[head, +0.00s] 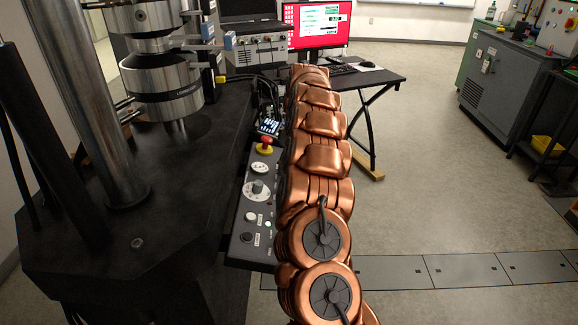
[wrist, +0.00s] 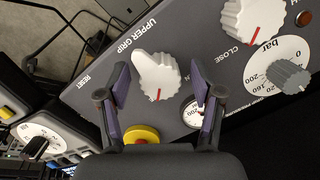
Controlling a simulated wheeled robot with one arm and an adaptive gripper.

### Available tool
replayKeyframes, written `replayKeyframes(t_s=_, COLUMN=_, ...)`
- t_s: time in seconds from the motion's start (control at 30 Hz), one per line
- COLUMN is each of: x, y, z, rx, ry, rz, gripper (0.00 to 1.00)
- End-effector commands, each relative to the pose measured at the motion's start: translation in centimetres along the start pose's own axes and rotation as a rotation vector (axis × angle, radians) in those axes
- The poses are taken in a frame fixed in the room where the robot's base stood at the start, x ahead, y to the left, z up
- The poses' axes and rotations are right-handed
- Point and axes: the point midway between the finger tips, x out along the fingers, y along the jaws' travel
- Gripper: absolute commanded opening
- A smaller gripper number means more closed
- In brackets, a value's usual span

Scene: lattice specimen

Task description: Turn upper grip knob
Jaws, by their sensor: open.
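The upper grip knob (wrist: 155,74) is white with a red mark and sits on a grey panel (wrist: 203,48) in the wrist view, beside the label "UPPER GRIP". My gripper (wrist: 160,76) is open, with one purple-padded finger on either side of the knob. Gaps show between the knob and both fingers in the picture; I cannot tell how far the fingertips reach down around it. In the head view my copper arm stretches forward, and neither my gripper nor this knob can be made out.
A second white knob (wrist: 250,20) and a grey dial knob (wrist: 288,76) are at the right. A small gauge (wrist: 194,112) and a yellow part (wrist: 141,134) lie near the fingers. A testing machine (head: 160,85) stands left of my arm; a desk (head: 365,78) stands beyond.

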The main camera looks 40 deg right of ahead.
Motion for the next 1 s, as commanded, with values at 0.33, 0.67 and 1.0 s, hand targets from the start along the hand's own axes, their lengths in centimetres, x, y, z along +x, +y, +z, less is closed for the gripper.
replayKeyframes(t_s=0.33, x=-1.4, y=0.0, z=0.0, rx=0.0, ry=-0.001, rz=0.0, gripper=0.66)
replayKeyframes(t_s=0.67, x=-5.5, y=0.1, z=0.0, rx=0.001, ry=0.002, rz=0.003, gripper=0.66)
replayKeyframes(t_s=1.0, x=-7.3, y=0.1, z=0.0, rx=0.001, ry=0.0, rz=0.0, gripper=0.66)
